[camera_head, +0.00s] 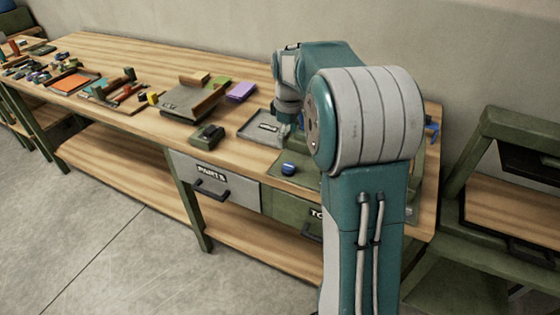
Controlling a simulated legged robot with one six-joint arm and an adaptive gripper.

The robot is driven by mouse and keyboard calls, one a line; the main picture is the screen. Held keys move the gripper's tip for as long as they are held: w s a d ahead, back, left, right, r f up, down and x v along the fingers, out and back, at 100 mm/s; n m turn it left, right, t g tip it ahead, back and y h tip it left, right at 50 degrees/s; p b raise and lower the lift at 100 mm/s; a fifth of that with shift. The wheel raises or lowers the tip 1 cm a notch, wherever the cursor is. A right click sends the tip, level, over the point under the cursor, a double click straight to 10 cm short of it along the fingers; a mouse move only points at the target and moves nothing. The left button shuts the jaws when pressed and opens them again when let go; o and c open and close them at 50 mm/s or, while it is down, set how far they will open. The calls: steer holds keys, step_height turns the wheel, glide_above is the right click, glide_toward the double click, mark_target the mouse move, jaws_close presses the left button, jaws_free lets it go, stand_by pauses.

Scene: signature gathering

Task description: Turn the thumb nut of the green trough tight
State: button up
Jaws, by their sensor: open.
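I cannot tell for sure which object is the green trough. A small dark green piece with raised parts (207,135) sits near the front edge of the bench, left of my arm. Its thumb nut cannot be made out at this size. My gripper (289,118) hangs down at the end of my arm over the right part of the bench, beside a shallow grey tray (257,123). It is open, and its fingers are small and partly hidden. It is right of the dark green piece and apart from it.
A blue knob (288,169) stands at the bench's front edge. My arm hides much of the bench's right end. A green-framed stand (470,130) is right.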

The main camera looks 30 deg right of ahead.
mark_target(288, 165)
step_height(288, 165, down, 9)
steer(key=shift+d+r, duration=0.1)
steer(key=shift+d, duration=0.05)
steer(key=shift+f, duration=0.65)
steer(key=c, duration=1.2)
